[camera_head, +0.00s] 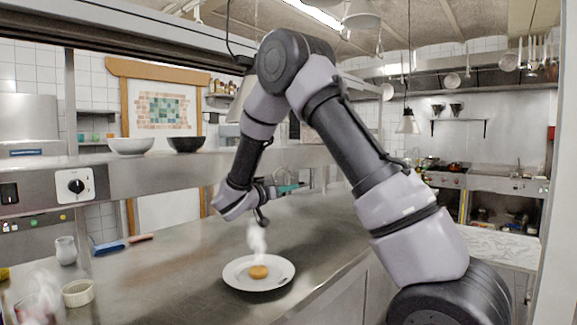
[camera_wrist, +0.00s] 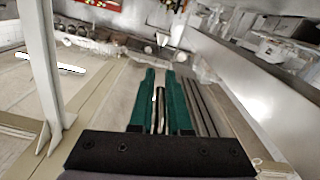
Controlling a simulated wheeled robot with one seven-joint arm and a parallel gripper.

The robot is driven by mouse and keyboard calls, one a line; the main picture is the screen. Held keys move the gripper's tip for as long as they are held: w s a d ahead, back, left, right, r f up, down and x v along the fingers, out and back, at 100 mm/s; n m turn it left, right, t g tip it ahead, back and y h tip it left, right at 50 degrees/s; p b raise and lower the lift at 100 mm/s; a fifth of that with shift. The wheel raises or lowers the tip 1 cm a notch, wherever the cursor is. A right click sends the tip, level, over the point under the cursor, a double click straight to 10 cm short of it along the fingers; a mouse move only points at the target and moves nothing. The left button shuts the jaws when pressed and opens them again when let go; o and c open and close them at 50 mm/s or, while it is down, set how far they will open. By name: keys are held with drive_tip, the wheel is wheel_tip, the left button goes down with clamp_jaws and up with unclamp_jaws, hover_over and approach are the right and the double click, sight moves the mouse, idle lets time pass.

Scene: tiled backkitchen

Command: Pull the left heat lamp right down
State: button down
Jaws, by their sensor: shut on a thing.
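The left heat lamp (camera_head: 234,108) is a pale cone-shaped shade at upper centre in the head view, hanging on a dark cord and largely hidden behind my arm. My gripper (camera_head: 290,187) has green fingers pointing right, above the steel counter and lower than this shade. In the wrist view, my gripper (camera_wrist: 162,80) is shut on a thin metal rod (camera_wrist: 160,105) between the fingers. I cannot tell what the rod joins. A second heat lamp (camera_head: 407,123) hangs further right on a straight cord.
A white plate (camera_head: 236,280) with a small steaming food piece (camera_head: 258,271) sits on the counter (camera_head: 185,270) below my gripper. A steel shelf (camera_head: 215,163) with two bowls crosses behind. A white ramekin (camera_head: 78,293) and small jug (camera_head: 66,251) stand at left.

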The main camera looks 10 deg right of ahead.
drive_tip(key=shift+f, duration=1.65)
drive_tip(key=c, duration=0.9)
unclamp_jaws()
drive_tip(key=v, duration=1.1)
drive_tip(key=shift+w, duration=0.1)
